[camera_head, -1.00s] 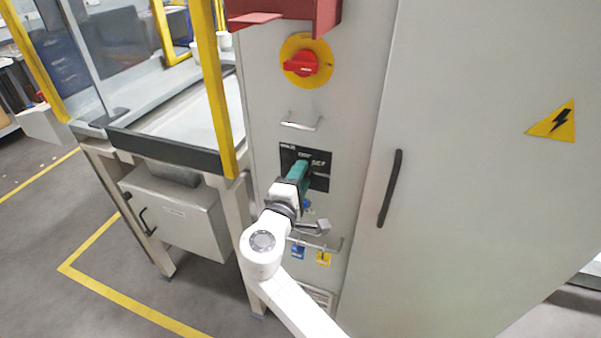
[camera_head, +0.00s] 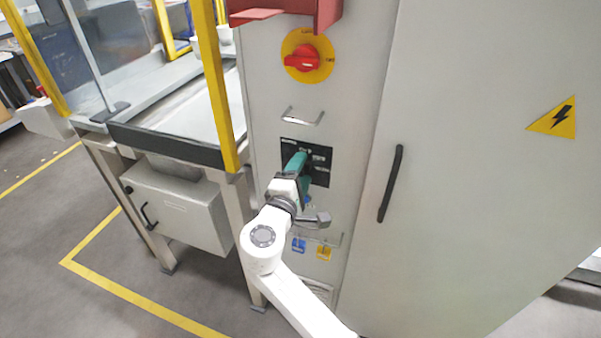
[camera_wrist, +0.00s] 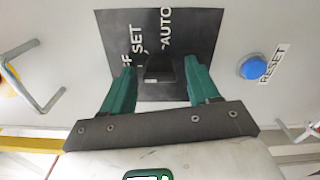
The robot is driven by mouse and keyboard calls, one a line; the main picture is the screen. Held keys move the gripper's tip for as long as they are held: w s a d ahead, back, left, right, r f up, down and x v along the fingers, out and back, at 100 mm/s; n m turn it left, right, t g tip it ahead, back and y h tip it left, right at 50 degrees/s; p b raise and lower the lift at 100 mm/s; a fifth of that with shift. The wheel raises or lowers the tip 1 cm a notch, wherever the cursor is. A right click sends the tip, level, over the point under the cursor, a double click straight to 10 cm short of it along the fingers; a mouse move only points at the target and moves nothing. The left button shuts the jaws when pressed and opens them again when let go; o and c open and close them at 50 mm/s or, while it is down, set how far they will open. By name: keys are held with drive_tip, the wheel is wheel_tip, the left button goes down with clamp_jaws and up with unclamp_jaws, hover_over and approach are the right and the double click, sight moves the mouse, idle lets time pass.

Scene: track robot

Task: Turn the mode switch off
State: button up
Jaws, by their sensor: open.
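The mode switch (camera_wrist: 160,68) is a dark knob on a black plate (camera_wrist: 190,33) with the words SET and AUTO and a partly hidden label. In the wrist view it sits between the two green fingers of my gripper (camera_wrist: 160,82), with gaps on both sides. The fingers are open and hold nothing. In the head view my gripper (camera_head: 300,170) is in front of the black plate (camera_head: 320,165) on the grey cabinet and hides the switch. Which position the knob points to is hard to tell.
A blue RESET button (camera_wrist: 252,68) is beside the plate. A red rotary switch (camera_head: 303,61) on a yellow disc is above, with a metal handle (camera_head: 302,117) below it. Blue (camera_head: 299,245) and yellow (camera_head: 323,252) tags hang below the plate. A black door handle (camera_head: 391,184) is to the right.

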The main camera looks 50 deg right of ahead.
drive_tip(key=shift+a, duration=0.1)
drive_tip(key=b+v, duration=0.2)
drive_tip(key=v, duration=0.8)
drive_tip(key=shift+a, duration=0.3)
drive_tip(key=shift+s, duration=0.15)
drive_tip(key=s+d+f+m+g+y, duration=0.35)
drive_tip(key=s+f+y, duration=0.35)
drive_tip(key=s+f, duration=0.5)
drive_tip(key=s+a+f+m+g+y, duration=0.1)
drive_tip(key=s+a+f+m+y, duration=0.2)
drive_tip(key=s+a+f+y, duration=0.5)
wheel_tip(320, 180, down, 2)
drive_tip(key=s+y, duration=0.1)
drive_tip(key=s, duration=0.1)
drive_tip(key=shift+s+a+g+y, duration=0.3)
drive_tip(key=shift+s+g+y, duration=0.05)
drive_tip(key=shift+s+y, duration=0.05)
drive_tip(key=shift+o, duration=0.3)
